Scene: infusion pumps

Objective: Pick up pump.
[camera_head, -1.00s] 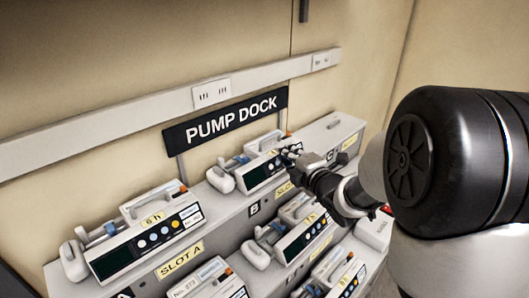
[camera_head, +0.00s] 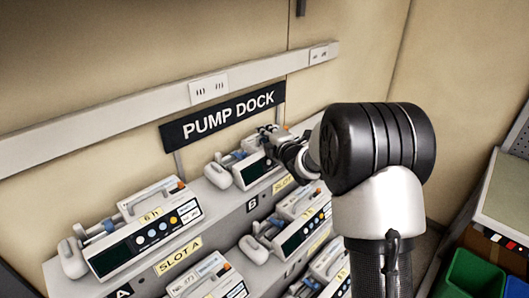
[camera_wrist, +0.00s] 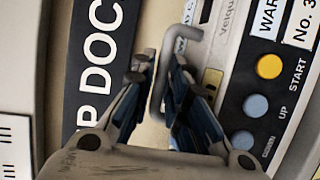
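The pump at my gripper is a white box with a dark screen (camera_head: 250,172) on the upper shelf of the dock, below the PUMP DOCK sign. In the wrist view its front panel (camera_wrist: 245,100) shows yellow and blue buttons and a label reading "No. 3". My gripper (camera_head: 272,133) is at the pump's top rear. In the wrist view my gripper (camera_wrist: 160,75) has its fingers apart, one on each side of the grey carry handle (camera_wrist: 167,75). A gap shows between the left finger and the handle. My arm hides the pump's right end in the head view.
Another pump (camera_head: 140,235) sits at slot A on the upper shelf. Several more stand on the lower shelf, such as one (camera_head: 290,228) just below. The PUMP DOCK sign (camera_head: 225,117) stands close behind. Green (camera_head: 472,275) and blue bins are at lower right.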

